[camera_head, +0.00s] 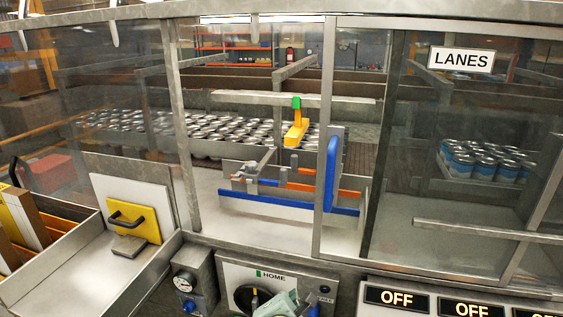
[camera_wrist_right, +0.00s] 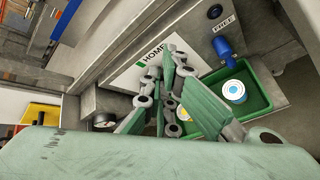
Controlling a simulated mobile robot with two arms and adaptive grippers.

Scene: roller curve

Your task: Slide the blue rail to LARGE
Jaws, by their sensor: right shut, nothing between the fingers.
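The blue rail (camera_head: 285,202) is a long low bar behind the clear front panels, in the middle of the head view. An orange rail (camera_head: 312,186) runs behind it, with grey brackets at the left end. No LARGE mark is readable in either view. My right gripper (camera_head: 280,303) is at the bottom edge of the head view, in front of the HOME panel (camera_head: 268,275) and well below the rail. In the right wrist view the gripper (camera_wrist_right: 172,90) is shut and empty, over the HOME panel (camera_wrist_right: 150,55). My left gripper is not in view.
A blue upright handle (camera_head: 331,172) is on the front panel. Right of HOME, a blue lever (camera_wrist_right: 222,46) marked FREE is above a green tray (camera_wrist_right: 263,90) holding a can (camera_wrist_right: 234,90). Several OFF displays (camera_head: 397,299) line the lower right. Cans stand behind the glass.

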